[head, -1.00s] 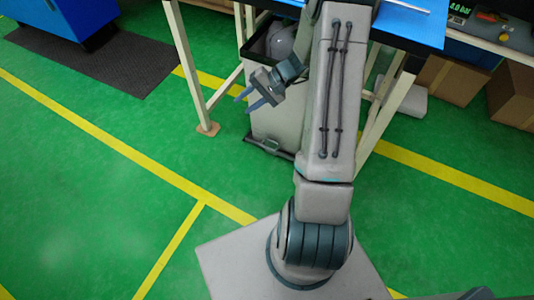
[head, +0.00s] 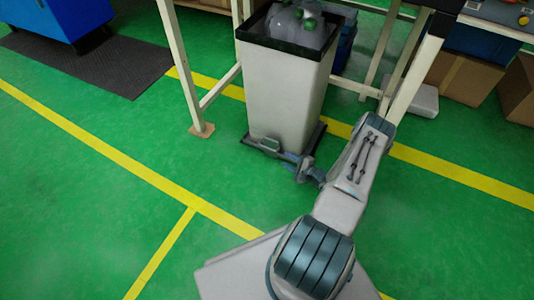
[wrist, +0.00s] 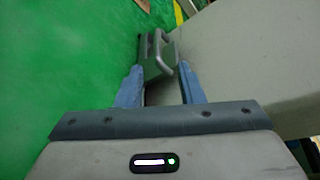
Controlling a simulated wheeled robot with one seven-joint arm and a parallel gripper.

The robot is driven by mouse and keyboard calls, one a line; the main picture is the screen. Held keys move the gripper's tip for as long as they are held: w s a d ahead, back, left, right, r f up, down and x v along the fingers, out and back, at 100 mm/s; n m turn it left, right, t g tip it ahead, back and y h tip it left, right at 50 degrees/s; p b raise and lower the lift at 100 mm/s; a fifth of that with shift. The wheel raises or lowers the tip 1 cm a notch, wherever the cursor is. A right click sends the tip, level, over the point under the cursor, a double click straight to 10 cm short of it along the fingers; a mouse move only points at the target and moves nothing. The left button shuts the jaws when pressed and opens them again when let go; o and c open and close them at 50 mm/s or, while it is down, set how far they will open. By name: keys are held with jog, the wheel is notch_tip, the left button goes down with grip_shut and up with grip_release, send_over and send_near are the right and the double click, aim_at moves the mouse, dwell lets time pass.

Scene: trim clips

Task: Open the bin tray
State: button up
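The bin (head: 285,92) is a tall pale grey box with a black rim, standing on the floor under the table. A dark tray (head: 316,138) shows at its base, with a grey handle (head: 270,144) at its front left. My gripper (head: 279,153) is down near the floor at this handle. In the wrist view, the handle (wrist: 165,50) lies ahead, at and between the tips of the two blue fingers (wrist: 160,72). The fingers are apart, with a gap visible between them. I cannot tell whether either finger touches the handle.
Clear bags with green items (head: 300,22) fill the bin's top. A pale table leg (head: 184,75) stands left of it, another to the right. Cardboard boxes (head: 462,75) are at the back right.

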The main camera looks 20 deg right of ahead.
aim_at(267, 148)
jog(key=b+x, duration=0.1)
jog(key=x, duration=0.3)
jog(key=b+x, duration=0.2)
jog(key=x, duration=0.2)
jog(key=f+b+x, duration=0.1)
jog(key=b+x, duration=0.1)
jog(key=x, duration=0.2)
jog(key=shift+d, duration=0.15)
jog(key=shift+b+x, duration=0.3)
jog(key=shift+x, duration=0.5)
jog(key=shift+r, duration=0.15)
grip_shut()
